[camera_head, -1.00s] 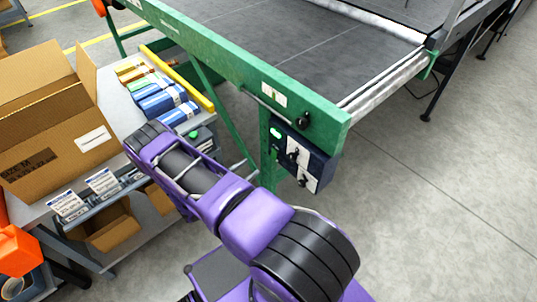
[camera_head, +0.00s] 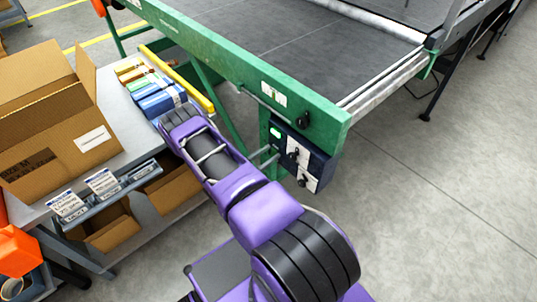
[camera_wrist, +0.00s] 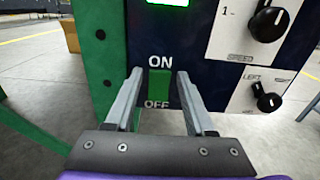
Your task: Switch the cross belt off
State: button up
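A dark blue control box (camera_head: 318,162) hangs under the end of the green conveyor frame. It also fills much of the wrist view (camera_wrist: 215,75). A green rocker switch (camera_wrist: 159,84) sits on it, with ON printed above and OFF below. Which way the rocker is tipped I cannot tell. My gripper (camera_wrist: 159,75) is open and empty, facing the box. Its two fingers stand left and right of the switch, with the switch visible between them. Whether the fingertips touch the panel is unclear. In the head view my arm largely hides the gripper.
Right of the switch are two black knobs on white plates, an upper one (camera_wrist: 269,24) and a lower one marked LEFT (camera_wrist: 267,98). A lit green indicator is above. A bench with a cardboard box (camera_head: 58,128) stands left. Floor at right is clear.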

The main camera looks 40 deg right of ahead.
grip_shut()
jog(key=shift+a+f+h, duration=0.1)
jog(key=shift+f+h, duration=0.1)
jog(key=shift+h, duration=0.55)
jog(key=shift+a+f+h, duration=0.1)
jog(key=shift+f+h, duration=0.05)
jog(key=shift+h, duration=0.6)
jog(key=shift+o, duration=1.3)
grip_release()
